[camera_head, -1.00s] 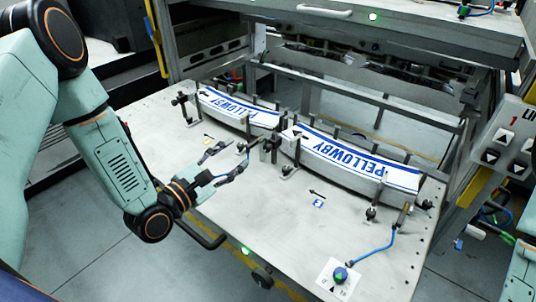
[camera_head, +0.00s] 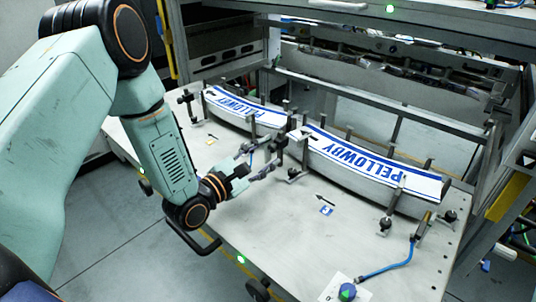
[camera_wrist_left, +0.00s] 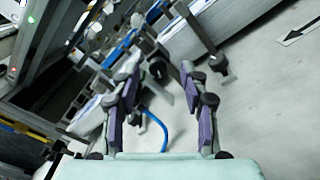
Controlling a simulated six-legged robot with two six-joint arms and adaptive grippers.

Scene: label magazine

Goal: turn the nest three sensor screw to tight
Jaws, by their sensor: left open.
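My left gripper (camera_head: 258,160) is open and empty over the table, at the near side of the stacks. In the left wrist view its fingers (camera_wrist_left: 158,68) stand apart, with a blue cable (camera_wrist_left: 157,125) showing between them. A dark round knob (camera_wrist_left: 158,70) shows near the fingertips; I cannot tell whether they touch it. A blue-and-green knob (camera_head: 347,292) sits on a white card at the table's front. A sensor (camera_head: 424,222) with a blue cable (camera_head: 388,270) stands at the right stack. I cannot read which fitting is the nest three sensor screw. My right gripper is out of view.
Two curved label stacks marked PELLOWBY, left (camera_head: 247,107) and right (camera_head: 375,165), stand between dark posts. A small blue tag (camera_head: 326,210) and a black arrow lie on the table (camera_head: 290,235). The table's middle front is clear. Frame rails rise behind.

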